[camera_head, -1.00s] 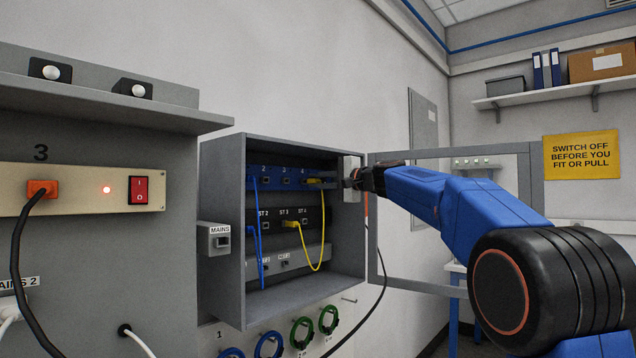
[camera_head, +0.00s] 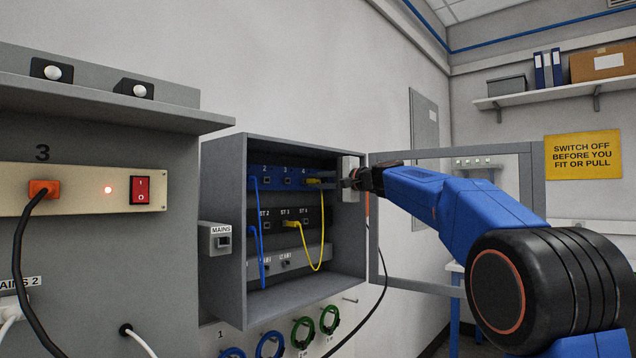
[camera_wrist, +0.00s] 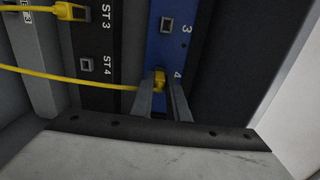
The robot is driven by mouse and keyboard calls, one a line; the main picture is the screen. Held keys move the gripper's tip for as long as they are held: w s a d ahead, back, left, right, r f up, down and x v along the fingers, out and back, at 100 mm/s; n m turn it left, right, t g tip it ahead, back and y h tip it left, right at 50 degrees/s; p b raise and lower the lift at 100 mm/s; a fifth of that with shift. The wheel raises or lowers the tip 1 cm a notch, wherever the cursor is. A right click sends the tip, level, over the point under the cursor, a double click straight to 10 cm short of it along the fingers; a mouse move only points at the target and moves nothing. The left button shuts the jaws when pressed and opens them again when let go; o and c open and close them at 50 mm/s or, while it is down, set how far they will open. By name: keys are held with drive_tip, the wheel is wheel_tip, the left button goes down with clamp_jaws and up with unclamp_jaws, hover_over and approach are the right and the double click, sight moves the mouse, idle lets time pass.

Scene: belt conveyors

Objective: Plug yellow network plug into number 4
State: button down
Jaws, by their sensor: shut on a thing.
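The yellow network plug (camera_wrist: 159,82) is between the fingertips of my gripper (camera_wrist: 163,96), at the number 4 socket of the blue panel (camera_wrist: 158,48). My gripper is shut on it. The fingers hide part of the plug, and I cannot tell how deep it sits in the socket. In the head view my gripper (camera_head: 350,182) reaches into the open grey cabinet (camera_head: 232,285) from the right. The yellow cable (camera_head: 323,245) loops down from there to a second yellow plug (camera_head: 291,223) in the black panel, which also shows at ST 3 in the wrist view (camera_wrist: 70,11).
The number 3 socket (camera_wrist: 167,25) and the ST 4 socket (camera_wrist: 86,64) are empty. A blue cable (camera_head: 256,235) hangs at the left of the panels. The cabinet's open framed door (camera_head: 425,287) stands right, beneath my arm. Green and blue rings hang below the cabinet.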

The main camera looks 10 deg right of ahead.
drive_tip(key=shift+w+a, duration=0.2)
drive_tip(key=shift+w, duration=0.1)
idle(0.4)
drive_tip(key=c, duration=1.6)
unclamp_jaws()
drive_tip(key=shift+c, duration=0.2)
drive_tip(key=v, duration=1.7)
drive_tip(key=shift+s, duration=0.2)
